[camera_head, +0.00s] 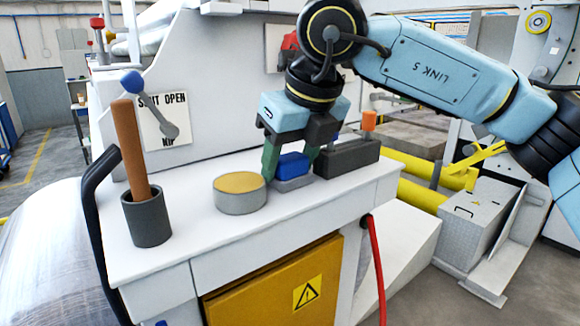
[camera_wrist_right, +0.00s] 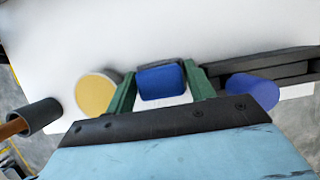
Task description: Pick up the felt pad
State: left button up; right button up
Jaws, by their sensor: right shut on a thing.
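The felt pad appears to be the blue block (camera_head: 292,165) on the white machine top, with a grey base (camera_head: 293,184) under it. My right gripper (camera_head: 290,170) reaches down from above with its green fingers on either side of the block, shut on it. In the right wrist view the blue pad (camera_wrist_right: 161,82) fills the space between the two green fingertips (camera_wrist_right: 160,90). I cannot tell whether the pad is clear of the grey base. My left gripper is not in view.
A round tin with a yellow top (camera_head: 240,192) stands close left of the gripper. A dark cup with a brown handle (camera_head: 147,218) stands further left. A dark slotted block (camera_head: 346,158) is close on the right. The front of the white top (camera_head: 220,235) is clear.

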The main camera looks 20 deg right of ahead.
aim_at(290, 156)
notch_tip(290, 156, up, 10)
jog(key=o, duration=0.4)
jog(key=shift+c, duration=1.4)
